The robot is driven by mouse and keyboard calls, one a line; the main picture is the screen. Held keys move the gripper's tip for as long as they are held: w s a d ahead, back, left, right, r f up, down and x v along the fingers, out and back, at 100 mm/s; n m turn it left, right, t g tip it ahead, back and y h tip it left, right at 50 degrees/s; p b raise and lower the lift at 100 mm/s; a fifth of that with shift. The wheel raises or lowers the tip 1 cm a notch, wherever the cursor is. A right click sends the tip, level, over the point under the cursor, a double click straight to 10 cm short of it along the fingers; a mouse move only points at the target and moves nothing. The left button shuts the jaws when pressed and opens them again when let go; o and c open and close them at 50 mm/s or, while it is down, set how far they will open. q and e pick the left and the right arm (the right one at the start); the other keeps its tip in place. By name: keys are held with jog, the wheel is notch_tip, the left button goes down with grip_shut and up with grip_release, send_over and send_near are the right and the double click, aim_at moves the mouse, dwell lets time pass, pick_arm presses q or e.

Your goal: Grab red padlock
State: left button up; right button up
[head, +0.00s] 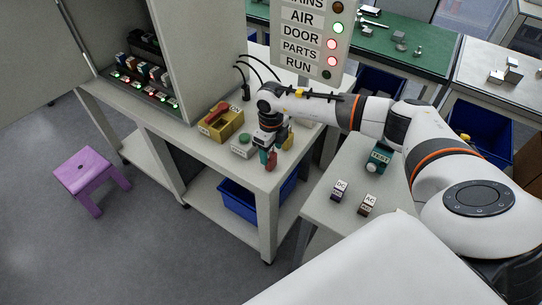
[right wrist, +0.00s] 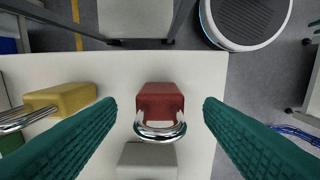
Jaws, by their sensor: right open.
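The red padlock (right wrist: 160,100) lies near the edge of the pale table in the right wrist view, its silver shackle toward the bottom of the picture. It also shows in the head view (head: 271,160), partly hidden by the gripper. My right gripper (right wrist: 160,112) is open, with one teal finger on each side of the red padlock and a clear gap to both. In the head view my right gripper (head: 268,150) points down over the table corner. My left gripper is not in view.
A yellow padlock (right wrist: 62,98) lies left of the red one. A grey block (right wrist: 147,160) is just below the shackle. A tall grey cabinet (head: 205,60) rises behind.

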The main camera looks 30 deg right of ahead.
jog(key=shift+f, duration=0.75)
jog(key=c, duration=1.1)
jog(key=shift+r, duration=0.15)
